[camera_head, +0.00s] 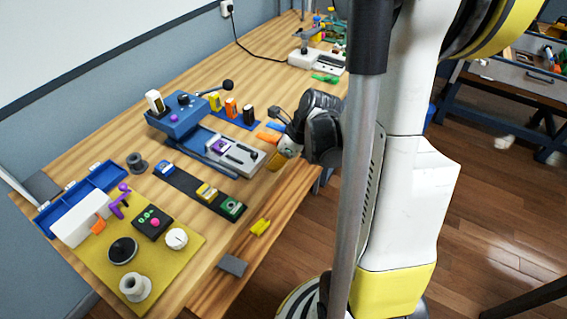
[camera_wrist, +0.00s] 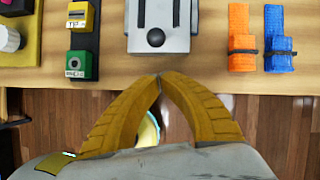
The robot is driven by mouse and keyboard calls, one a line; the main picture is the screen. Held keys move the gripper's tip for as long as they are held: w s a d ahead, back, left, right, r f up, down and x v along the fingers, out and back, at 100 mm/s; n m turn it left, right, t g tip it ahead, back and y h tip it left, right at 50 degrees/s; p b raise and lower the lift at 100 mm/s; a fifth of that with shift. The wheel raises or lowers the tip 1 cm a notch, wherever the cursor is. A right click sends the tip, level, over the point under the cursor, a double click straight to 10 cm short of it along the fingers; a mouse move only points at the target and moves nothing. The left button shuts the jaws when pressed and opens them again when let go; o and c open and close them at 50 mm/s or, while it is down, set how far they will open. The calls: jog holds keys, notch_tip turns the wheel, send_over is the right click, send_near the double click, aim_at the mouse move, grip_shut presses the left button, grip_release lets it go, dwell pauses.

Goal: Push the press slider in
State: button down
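The blue press (camera_head: 178,117) stands on the wooden table, with a lever ending in a black ball. Its light grey slider (camera_head: 247,158) extends from it toward the table's front edge and carries a purple piece (camera_head: 219,147). The slider's front end (camera_wrist: 175,43) shows at the top middle of the wrist view, with dark slots and a black round spot. My gripper (camera_wrist: 159,77) has its yellow fingers together at the tips, with nothing visible between them. The tips are just in front of the slider's end, apart from it in the picture. In the head view the fingers (camera_head: 276,162) are partly hidden.
A dark strip with coloured blocks and a green block (camera_wrist: 82,65) lies left of the slider. Orange (camera_wrist: 242,40) and blue (camera_wrist: 279,40) strap pieces lie to its right. A yellow panel (camera_head: 185,255) with knobs is at front left.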

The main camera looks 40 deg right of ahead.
aim_at(230, 150)
jog(key=shift+w+a+r, duration=0.2)
jog(key=shift+w+a, duration=0.15)
jog(key=shift+w, duration=0.15)
jog(key=shift+w+a+r, duration=0.15)
jog(key=shift+w+a, duration=0.2)
jog(key=shift+w, duration=0.1)
jog(key=w+a, duration=0.1)
jog(key=w, duration=0.2)
jog(key=w+a, duration=0.1)
jog(key=w, duration=0.3)
jog(key=w+a+b, duration=0.1)
jog(key=w+a, duration=0.1)
jog(key=w, duration=0.2)
